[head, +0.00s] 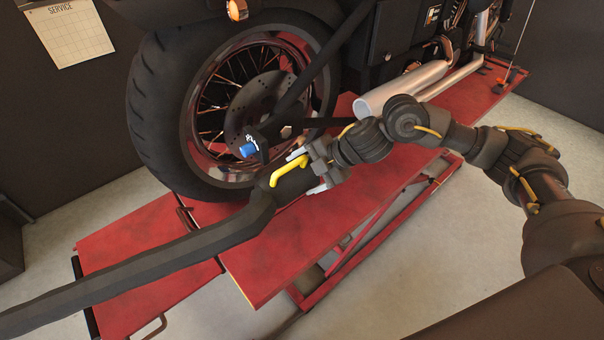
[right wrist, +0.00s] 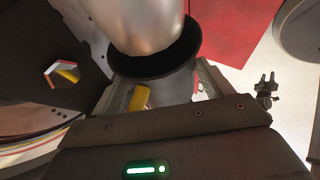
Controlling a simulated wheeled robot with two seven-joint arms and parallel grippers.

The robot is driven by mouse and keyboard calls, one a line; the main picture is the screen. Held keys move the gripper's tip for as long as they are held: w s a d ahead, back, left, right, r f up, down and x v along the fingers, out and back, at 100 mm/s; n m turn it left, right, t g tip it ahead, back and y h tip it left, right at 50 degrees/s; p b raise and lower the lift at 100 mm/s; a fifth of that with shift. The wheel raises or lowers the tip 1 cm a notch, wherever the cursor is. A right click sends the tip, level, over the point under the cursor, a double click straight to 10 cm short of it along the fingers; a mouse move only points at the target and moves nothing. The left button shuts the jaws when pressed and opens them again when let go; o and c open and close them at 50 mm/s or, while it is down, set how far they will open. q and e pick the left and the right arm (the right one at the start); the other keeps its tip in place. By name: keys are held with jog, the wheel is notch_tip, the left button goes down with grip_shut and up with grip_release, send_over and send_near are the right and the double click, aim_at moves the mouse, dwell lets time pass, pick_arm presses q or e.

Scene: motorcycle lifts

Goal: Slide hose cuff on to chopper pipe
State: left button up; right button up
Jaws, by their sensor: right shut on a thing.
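The chopper pipe (head: 385,95) is a silver exhaust pipe beside the rear wheel, its end towards the lower left. The dark hose cuff (head: 290,187) carries a yellow handle (head: 286,170) and ends a thick black hose (head: 150,270). My right gripper (head: 322,172) is shut on the cuff, below the pipe's end. In the right wrist view the cuff's black mouth (right wrist: 185,68) lies between my fingers (right wrist: 160,98). The silver pipe (right wrist: 140,22) covers part of this mouth; I cannot tell whether it is inside or only in front. My left gripper is not recognisable.
The motorcycle's rear wheel (head: 150,105) stands on the red lift (head: 265,265), close to the cuff. A blue-ended part (head: 248,150) is near the wheel's hub. Grey floor is free right of the lift. A small two-pronged dark thing (right wrist: 267,92) shows unclearly in the wrist view.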

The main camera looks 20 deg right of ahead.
jog(key=shift+r, duration=0.1)
jog(key=o, duration=1.4)
jog(key=b+v, duration=0.2)
jog(key=v, duration=0.8)
jog(key=shift+s+d+r, duration=0.15)
jog(key=shift+d+r, duration=0.1)
jog(key=shift+r, duration=0.05)
jog(key=shift+a, duration=0.1)
